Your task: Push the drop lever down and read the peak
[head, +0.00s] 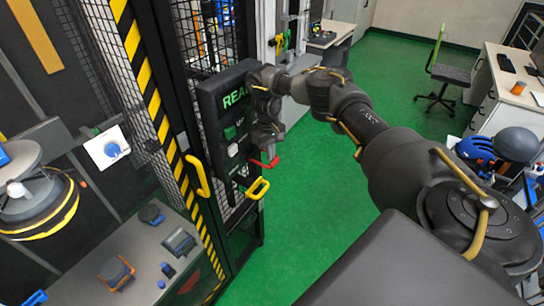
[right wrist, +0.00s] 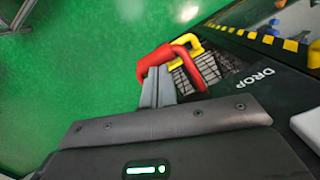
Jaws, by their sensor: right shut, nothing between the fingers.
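The black control box (head: 212,125) is mounted on the tower's post, with green "REA…" lettering partly hidden by my right arm. The red drop lever (head: 265,164) sticks out low on the box; the right wrist view shows it as a red loop (right wrist: 150,63) near the "DROP" label. My right gripper (head: 268,151) is shut and empty, just above the lever. In the wrist view its fingertips (right wrist: 158,74) overlap the red loop; I cannot tell if they touch it. A yellow handle (head: 257,188) sits just beyond the lever. My left gripper is not in view.
The mesh tower cage with a yellow-black striped post (head: 142,78) stands at the left. A grey bench (head: 150,250) with small parts is at lower left. Blue and grey helmets (head: 478,150) are at right. Green floor (head: 315,200) is clear between.

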